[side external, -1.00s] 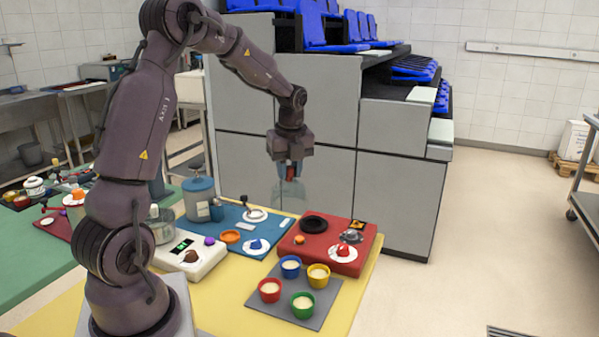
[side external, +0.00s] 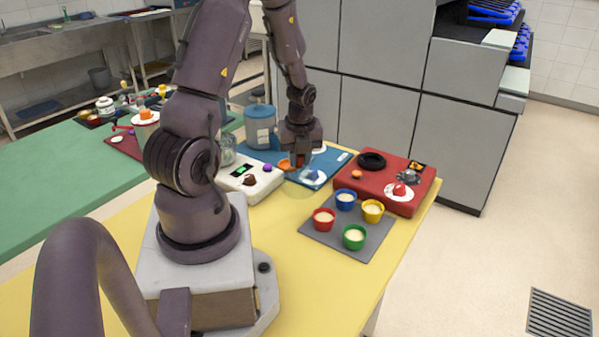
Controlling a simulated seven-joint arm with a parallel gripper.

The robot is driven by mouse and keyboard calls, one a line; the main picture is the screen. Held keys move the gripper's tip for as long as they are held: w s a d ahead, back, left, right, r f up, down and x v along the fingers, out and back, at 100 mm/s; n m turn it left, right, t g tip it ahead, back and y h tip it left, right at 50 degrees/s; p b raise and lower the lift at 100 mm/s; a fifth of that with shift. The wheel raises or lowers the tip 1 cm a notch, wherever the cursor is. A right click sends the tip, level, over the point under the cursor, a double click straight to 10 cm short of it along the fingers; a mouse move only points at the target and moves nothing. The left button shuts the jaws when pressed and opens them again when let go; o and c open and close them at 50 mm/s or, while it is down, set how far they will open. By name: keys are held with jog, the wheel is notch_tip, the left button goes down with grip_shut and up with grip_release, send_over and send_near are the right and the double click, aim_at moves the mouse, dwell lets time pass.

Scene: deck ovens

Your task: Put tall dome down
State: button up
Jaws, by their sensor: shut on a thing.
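The tall dome (side external: 298,187) is clear and faint, with a reddish knob at its top. My gripper (side external: 299,163) points down and is shut on that knob. The dome hangs below it by the front edge of the blue mat (side external: 332,157), next to a white plate with a small blue item (side external: 314,176). The dome's rim is too faint to tell whether it touches the surface. My gripper hides part of the mat and things behind it.
An orange bowl (side external: 284,164) and a white scale (side external: 262,187) stand left of the dome. A red board (side external: 402,207) with a black ring (side external: 371,160) lies right. A grey mat (side external: 341,242) with several coloured cups lies in front. Yellow tabletop (side external: 280,245) is bare nearer me.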

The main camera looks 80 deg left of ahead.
aim_at(300, 164)
jog(key=shift+f, duration=1.65)
jog(key=o, duration=0.8)
jog(key=shift+f, duration=0.1)
jog(key=shift+o, duration=0.2)
